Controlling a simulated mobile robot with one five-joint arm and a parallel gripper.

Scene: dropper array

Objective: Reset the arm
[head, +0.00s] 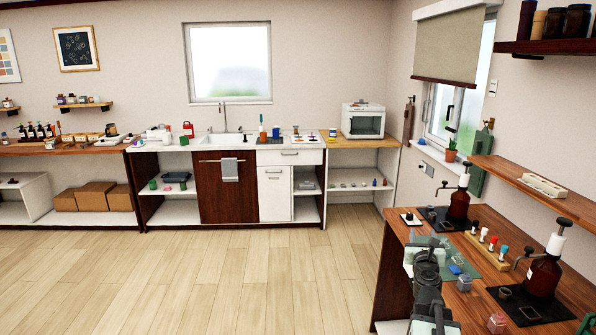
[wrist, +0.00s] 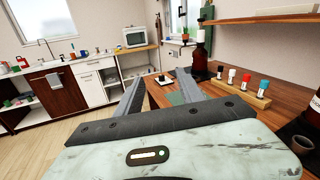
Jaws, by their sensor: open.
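My gripper (head: 426,243) is over the left part of the wooden workbench at the right of the head view, pointing away from the camera. In the wrist view its two grey fingers stand apart, with nothing between the fingertips (wrist: 160,76). The gripper is open and empty. A wooden rack (head: 487,252) of droppers with coloured caps stands on the bench to the right of the gripper. It also shows in the wrist view (wrist: 237,92), right of the fingers. My arm hides part of the bench.
Brown pump bottles (head: 459,204) stand on dark trays behind and right of the rack. A shelf (head: 545,187) overhangs the bench's right side. The floor (head: 220,275) to the left is clear.

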